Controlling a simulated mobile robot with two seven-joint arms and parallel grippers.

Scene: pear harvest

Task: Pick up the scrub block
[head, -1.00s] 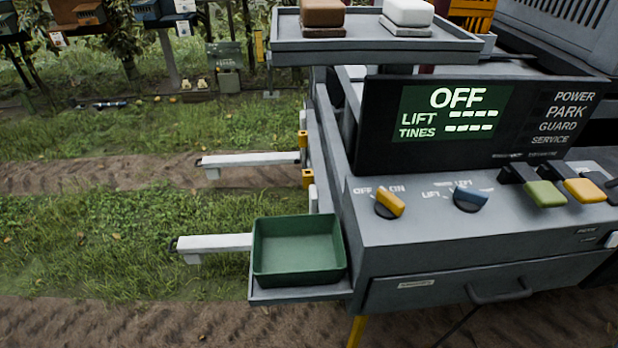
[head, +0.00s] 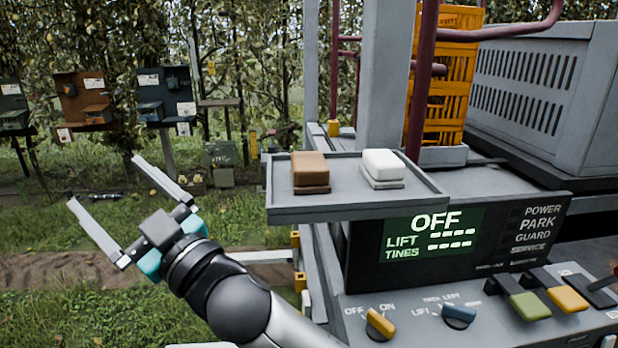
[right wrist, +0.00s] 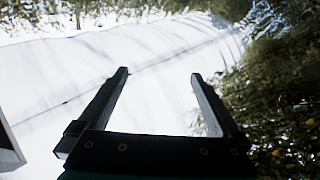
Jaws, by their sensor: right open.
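A brown block (head: 309,169) and a white block (head: 382,165) rest side by side on a raised grey tray (head: 425,198), each on a thin pad. Neither carries a readable label, so I cannot tell which one is the scrub block. My right gripper (head: 104,178) is open and empty, to the left of the tray and apart from both blocks. In the right wrist view its two fingers (right wrist: 160,73) are spread with nothing between them, and no block shows there. My left gripper is not in view.
Below the tray is a console with a screen (head: 432,236) reading OFF, a yellow knob (head: 381,323) and a blue knob (head: 459,314). A maroon rail (head: 422,90) and an orange crate (head: 450,75) stand behind the tray.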

